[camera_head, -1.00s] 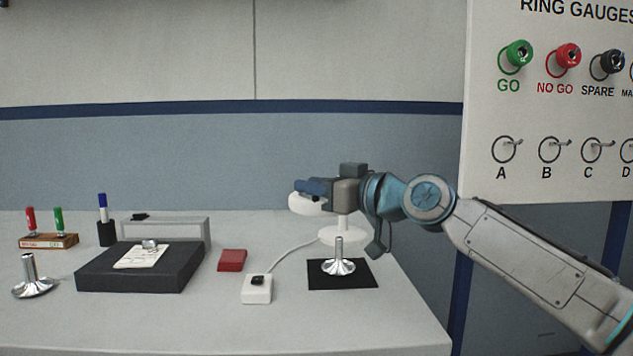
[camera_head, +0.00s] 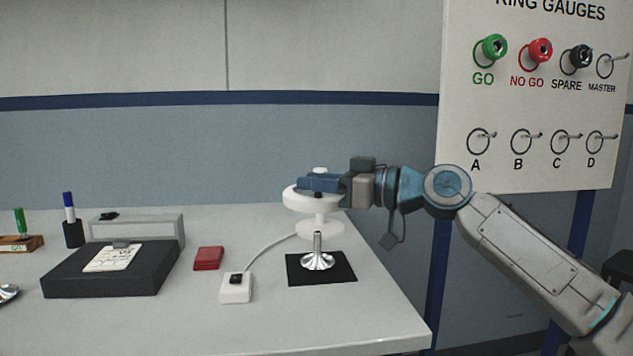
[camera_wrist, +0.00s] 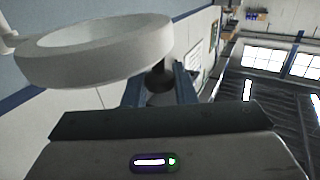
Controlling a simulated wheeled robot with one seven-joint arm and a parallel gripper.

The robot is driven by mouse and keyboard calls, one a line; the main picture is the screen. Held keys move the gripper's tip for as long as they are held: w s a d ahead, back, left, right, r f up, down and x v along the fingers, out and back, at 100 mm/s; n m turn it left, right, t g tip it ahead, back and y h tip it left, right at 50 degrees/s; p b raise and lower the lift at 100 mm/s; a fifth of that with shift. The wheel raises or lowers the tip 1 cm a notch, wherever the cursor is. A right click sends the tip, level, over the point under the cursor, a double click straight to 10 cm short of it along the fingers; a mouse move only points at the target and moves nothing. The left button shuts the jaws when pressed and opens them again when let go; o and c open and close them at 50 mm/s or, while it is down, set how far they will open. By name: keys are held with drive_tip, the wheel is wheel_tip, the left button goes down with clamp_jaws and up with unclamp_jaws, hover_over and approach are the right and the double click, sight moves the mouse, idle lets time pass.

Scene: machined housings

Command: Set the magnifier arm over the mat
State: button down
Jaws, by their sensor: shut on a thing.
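The white magnifier head (camera_head: 300,199) is a thick ring, held level above the bench in the head view. It fills the upper left of the wrist view (camera_wrist: 95,58). My gripper (camera_head: 312,184) is shut at the ring's near side; in the wrist view its fingers (camera_wrist: 160,90) close on a dark round knob (camera_wrist: 159,80) beside the ring. The black mat (camera_head: 340,274) lies on the bench below, with a shiny metal flared part (camera_head: 318,258) standing upright on it. The ring appears above and slightly left of that part. The white magnifier base (camera_head: 322,229) is partly hidden behind it.
A white switch box (camera_head: 236,292) with a cable sits left of the mat, beside a red block (camera_head: 208,258). A black plate (camera_head: 105,275) with a paper tag lies further left. The gauge board (camera_head: 540,100) hangs at right. The front bench is clear.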

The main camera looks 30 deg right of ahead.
drive_tip(key=c, duration=1.4)
unclamp_jaws()
drive_tip(key=shift+d+r, duration=0.2)
drive_tip(key=shift+d, duration=0.05)
drive_tip(key=shift+o, duration=1)
drive_tip(key=shift+s+d, duration=0.15)
drive_tip(key=shift+f, duration=0.1)
drive_tip(key=p+v, duration=0.2)
drive_tip(key=v, duration=1.1)
drive_tip(key=shift+s+p, duration=0.3)
